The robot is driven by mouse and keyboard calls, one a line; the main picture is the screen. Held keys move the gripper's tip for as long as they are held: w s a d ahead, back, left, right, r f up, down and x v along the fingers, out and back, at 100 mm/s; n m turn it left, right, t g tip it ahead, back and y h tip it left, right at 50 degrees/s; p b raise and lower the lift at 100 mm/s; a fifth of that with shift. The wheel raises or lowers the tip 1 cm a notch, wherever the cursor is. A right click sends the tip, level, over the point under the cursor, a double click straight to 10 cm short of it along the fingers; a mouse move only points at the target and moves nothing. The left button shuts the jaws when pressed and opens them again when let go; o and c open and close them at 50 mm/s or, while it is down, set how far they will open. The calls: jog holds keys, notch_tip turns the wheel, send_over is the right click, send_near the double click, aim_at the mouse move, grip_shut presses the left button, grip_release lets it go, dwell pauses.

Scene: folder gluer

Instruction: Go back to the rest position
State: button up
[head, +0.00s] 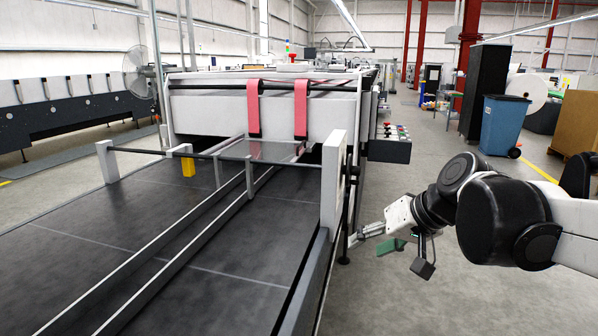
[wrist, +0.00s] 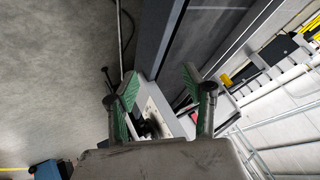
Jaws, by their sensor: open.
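My gripper (head: 374,238) is at the right of the machine's side frame in the head view, held out over the aisle floor. In the wrist view my gripper (wrist: 158,88) shows two green-padded fingers spread apart with nothing held between them. Beyond the fingers are the grey side frame and part of the folder gluer's dark belt bed. Whether the fingers touch the frame cannot be told.
The folder gluer's dark belt bed (head: 225,235) fills the left. A white upright plate (head: 333,180) and a button panel (head: 389,150) stand near my gripper. A blue bin (head: 503,125) is farther back. The aisle floor is clear.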

jog(key=s+d+f+h, duration=0.2)
jog(key=s+f, duration=0.1)
jog(key=s, duration=0.5)
jog(key=s+d+f+t+h, duration=0.1)
jog(key=s+d+f+h, duration=0.2)
jog(key=s, duration=0.6)
jog(key=shift+d+f+m+p, duration=0.3)
jog(key=shift+d+f+p, duration=0.1)
jog(key=shift+f, duration=0.2)
jog(key=shift+s, duration=0.1)
